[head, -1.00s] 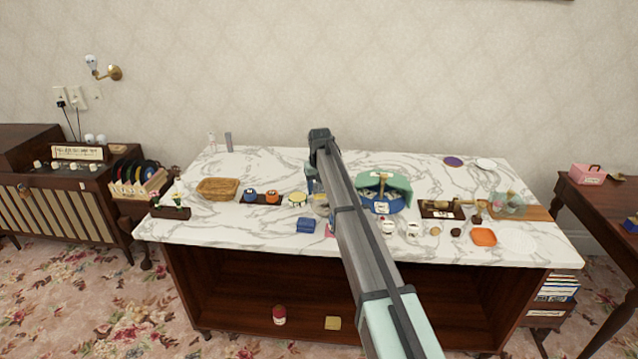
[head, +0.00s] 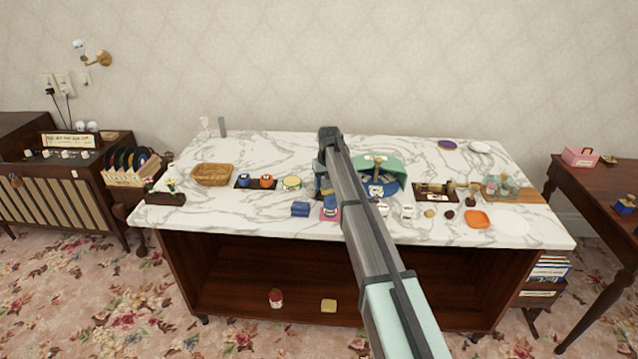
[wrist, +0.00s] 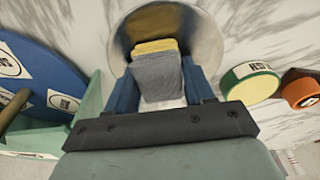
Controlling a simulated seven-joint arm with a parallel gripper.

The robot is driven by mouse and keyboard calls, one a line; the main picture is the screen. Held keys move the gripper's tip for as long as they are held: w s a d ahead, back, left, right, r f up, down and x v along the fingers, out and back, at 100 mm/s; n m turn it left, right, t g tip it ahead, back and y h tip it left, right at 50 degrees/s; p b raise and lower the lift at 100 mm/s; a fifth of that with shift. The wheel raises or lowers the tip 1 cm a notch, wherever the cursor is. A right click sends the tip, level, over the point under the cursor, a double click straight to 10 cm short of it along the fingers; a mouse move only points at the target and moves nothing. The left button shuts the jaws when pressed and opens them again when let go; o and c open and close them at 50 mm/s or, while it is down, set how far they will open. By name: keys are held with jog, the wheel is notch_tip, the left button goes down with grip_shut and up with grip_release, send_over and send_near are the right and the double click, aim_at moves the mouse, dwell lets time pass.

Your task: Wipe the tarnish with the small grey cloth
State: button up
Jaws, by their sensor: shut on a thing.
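My gripper (wrist: 160,92) has blue fingers and is shut on a small grey cloth (wrist: 158,78), a folded block between the fingertips. A yellow layer or patch (wrist: 155,46) shows at its far end; I cannot tell whether it belongs to the cloth. Beyond it, in the wrist view, is a round silvery dish (wrist: 199,42). The cloth overlaps the dish in that view; I cannot tell whether they touch. In the head view my arm largely hides the gripper, and cloth and dish are hard to make out. I cannot pick out the tarnish clearly.

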aim_at(312, 188)
jog(key=d, duration=0.3)
jog(key=shift+d, duration=0.15)
jog(key=shift+a, duration=3.75)
jog(key=shift+w+d, duration=0.1)
jog(key=shift+d, duration=3.7)
jog(key=shift+a, duration=4.2)
notch_tip(312, 188, up, 8)
jog(key=shift+d+f, duration=0.1)
jog(key=shift+f, duration=0.05)
